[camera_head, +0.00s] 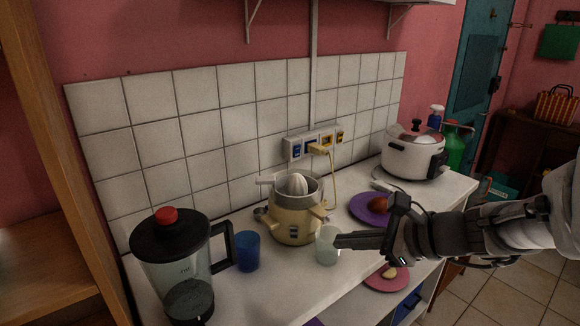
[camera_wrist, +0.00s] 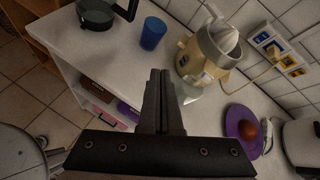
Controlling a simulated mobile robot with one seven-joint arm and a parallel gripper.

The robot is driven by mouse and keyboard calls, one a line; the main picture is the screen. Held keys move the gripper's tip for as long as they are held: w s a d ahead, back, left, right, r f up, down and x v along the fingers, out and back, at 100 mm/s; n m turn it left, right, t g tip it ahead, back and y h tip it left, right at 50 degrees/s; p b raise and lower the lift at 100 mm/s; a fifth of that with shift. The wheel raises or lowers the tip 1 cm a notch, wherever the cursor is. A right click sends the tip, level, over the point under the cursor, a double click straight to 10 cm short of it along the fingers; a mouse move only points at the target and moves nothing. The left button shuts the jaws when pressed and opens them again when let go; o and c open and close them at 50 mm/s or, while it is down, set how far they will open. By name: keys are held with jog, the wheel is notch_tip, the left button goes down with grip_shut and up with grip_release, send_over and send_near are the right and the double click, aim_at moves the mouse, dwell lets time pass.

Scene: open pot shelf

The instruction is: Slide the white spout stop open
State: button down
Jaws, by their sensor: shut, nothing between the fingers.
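The citrus juicer (camera_head: 292,222) has a cream body, a grey bowl and a white ribbed cone, and stands upright on the white counter. It also shows in the wrist view (camera_wrist: 192,65). A cream spout-like part (camera_head: 319,211) sticks out at its front right; I cannot clearly make out the white stop on it. My gripper (camera_head: 338,241) is shut and empty. Its tips are in front of and to the right of the juicer, overlapping a pale translucent cup (camera_head: 325,252); I cannot tell whether they touch. In the wrist view the closed fingers (camera_wrist: 160,73) point toward the juicer.
A blue cup (camera_head: 247,251) and a blender jug (camera_head: 180,270) stand left. A yellow cord (camera_head: 333,175) hangs from the wall sockets.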

aim_at(333, 218)
jog(key=w+d+f+m+t+b, duration=0.2)
jog(key=w+d+f+m+t, duration=0.25)
jog(key=d+m, duration=0.2)
jog(key=shift+m+g+h, duration=0.25)
jog(key=shift+m+h, duration=0.1)
jog(key=shift+h, duration=0.05)
jog(key=b+x, duration=0.2)
jog(key=x, duration=0.8)
jog(key=shift+w+r+b, duration=0.1)
jog(key=shift+w+b, duration=0.05)
jog(key=shift+b, duration=0.2)
jog(key=shift+r, duration=0.1)
jog(key=shift+r+p, duration=0.95)
jog(key=shift+r, duration=0.25)
jog(key=shift+f, duration=0.1)
jog(key=shift+d, duration=0.15)
